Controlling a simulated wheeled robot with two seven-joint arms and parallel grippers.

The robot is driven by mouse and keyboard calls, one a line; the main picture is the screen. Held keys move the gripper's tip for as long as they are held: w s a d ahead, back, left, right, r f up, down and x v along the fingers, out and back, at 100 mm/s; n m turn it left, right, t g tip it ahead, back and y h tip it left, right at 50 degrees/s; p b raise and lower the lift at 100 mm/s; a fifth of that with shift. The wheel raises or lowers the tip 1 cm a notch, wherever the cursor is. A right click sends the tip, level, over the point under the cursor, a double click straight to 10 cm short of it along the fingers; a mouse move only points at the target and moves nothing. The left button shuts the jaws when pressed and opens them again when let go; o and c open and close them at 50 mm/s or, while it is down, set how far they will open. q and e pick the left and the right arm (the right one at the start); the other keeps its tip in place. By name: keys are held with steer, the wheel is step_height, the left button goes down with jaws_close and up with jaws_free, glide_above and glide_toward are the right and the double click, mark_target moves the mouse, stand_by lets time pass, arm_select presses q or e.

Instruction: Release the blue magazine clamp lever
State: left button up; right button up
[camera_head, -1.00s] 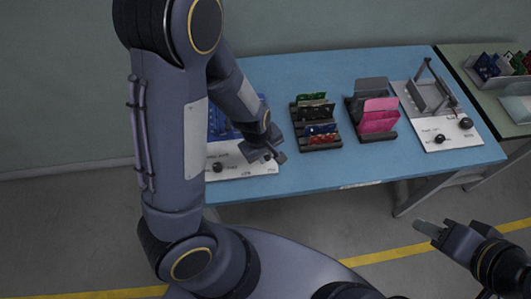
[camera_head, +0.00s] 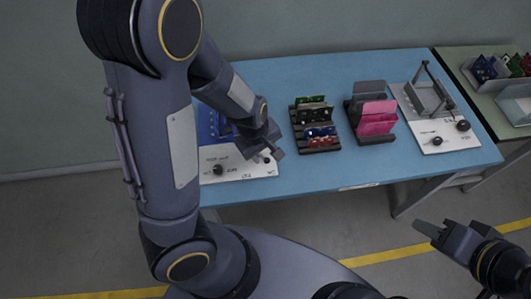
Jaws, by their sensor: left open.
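The blue magazine (camera_head: 205,125) stands on a white base plate (camera_head: 238,172) at the left end of the table. My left arm covers much of it. The plate carries two black knobs, one (camera_head: 218,170) near its front left and one near its right side by my gripper. I cannot tell which part is the clamp lever. My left gripper (camera_head: 272,155) is open over the right part of the plate, close to the right knob; whether it touches is unclear. My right gripper (camera_head: 428,229) is at the lower right, away from the table; its jaw state is unclear.
On the blue table (camera_head: 290,80) a black rack (camera_head: 320,144) holds several coloured boards. Beside it is a holder with pink boards (camera_head: 377,118). A white fixture plate (camera_head: 440,138) with a metal frame stands at the right end. A side table (camera_head: 485,95) holds bins.

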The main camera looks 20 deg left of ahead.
arm_select(q)
steer(key=r, duration=0.2)
steer(key=r+p, duration=0.1)
steer(key=shift+s+a+r, duration=0.2)
steer(key=shift+s+r, duration=0.1)
steer(key=shift+r, duration=0.05)
steer(key=s+a+r+m+t+h, duration=0.2)
steer(key=s+r+m+t, duration=0.1)
steer(key=s+r+m, duration=0.6)
steer(key=s+r, duration=0.4)
steer(key=r, duration=0.2)
steer(key=shift+a+r+m+t+h, duration=0.2)
steer(key=shift+r+m+t+h, duration=0.1)
steer(key=shift+r+t, duration=0.1)
stand_by(0.4)
